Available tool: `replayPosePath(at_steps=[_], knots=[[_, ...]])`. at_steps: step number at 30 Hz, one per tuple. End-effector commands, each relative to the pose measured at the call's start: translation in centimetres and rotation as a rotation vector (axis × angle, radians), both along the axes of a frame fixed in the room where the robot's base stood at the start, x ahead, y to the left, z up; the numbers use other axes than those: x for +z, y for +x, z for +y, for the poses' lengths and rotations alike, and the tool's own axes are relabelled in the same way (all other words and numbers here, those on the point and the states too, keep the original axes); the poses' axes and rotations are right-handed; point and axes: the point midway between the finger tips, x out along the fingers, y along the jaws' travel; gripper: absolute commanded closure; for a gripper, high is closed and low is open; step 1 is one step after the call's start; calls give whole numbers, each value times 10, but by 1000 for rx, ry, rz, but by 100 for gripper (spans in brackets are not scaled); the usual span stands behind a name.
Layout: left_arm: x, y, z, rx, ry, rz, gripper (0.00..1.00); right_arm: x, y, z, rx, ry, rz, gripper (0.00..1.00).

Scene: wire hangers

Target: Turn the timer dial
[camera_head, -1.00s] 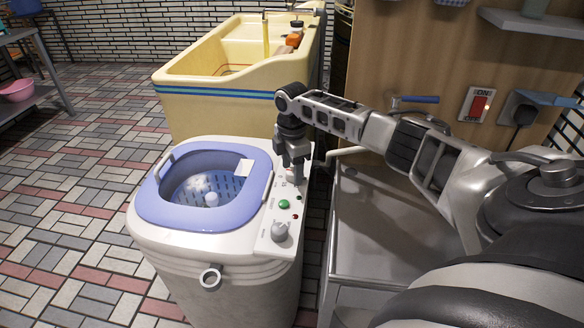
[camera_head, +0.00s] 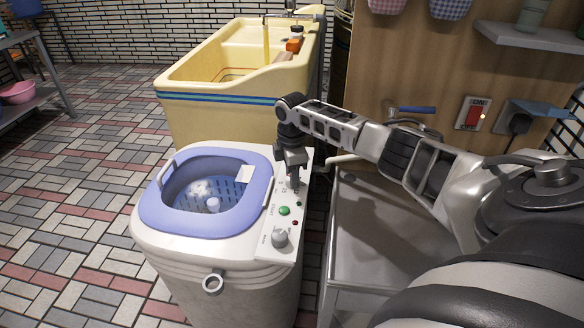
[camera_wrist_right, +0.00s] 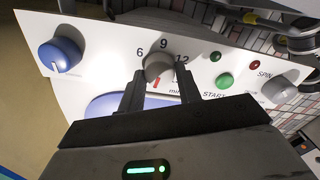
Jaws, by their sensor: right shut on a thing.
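The timer dial (camera_wrist_right: 158,67) is a grey knob with the numbers 6, 9 and 12 around it, on the white control panel (camera_wrist_right: 105,50) of a small washing machine. My right gripper (camera_head: 294,184) is over the far part of that panel and hides the dial in the head view. In the right wrist view the fingers of my right gripper (camera_wrist_right: 159,80) stand on both sides of the dial and are shut on it. A red mark shows on the panel just below the dial. My left gripper is not in view.
The panel also has a blue knob (camera_wrist_right: 60,55), a green START button (camera_wrist_right: 224,80) and a grey SPIN knob (camera_wrist_right: 280,90). The washer's blue-rimmed tub (camera_head: 160,215) is open. A yellow sink (camera_head: 215,105) stands behind, and a metal counter (camera_head: 370,235) is at the right.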

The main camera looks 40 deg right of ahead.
Motion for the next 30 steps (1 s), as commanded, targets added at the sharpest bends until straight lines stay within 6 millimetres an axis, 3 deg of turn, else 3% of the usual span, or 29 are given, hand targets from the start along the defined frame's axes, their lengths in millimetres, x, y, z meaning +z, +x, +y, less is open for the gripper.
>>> replayPosePath(at_steps=[13, 30], knots=[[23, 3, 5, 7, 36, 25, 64, 3, 0, 1, -417, 4, 3, 89], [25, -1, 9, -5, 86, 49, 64, 1, 1, 0, -806, 1, 2, 89]])
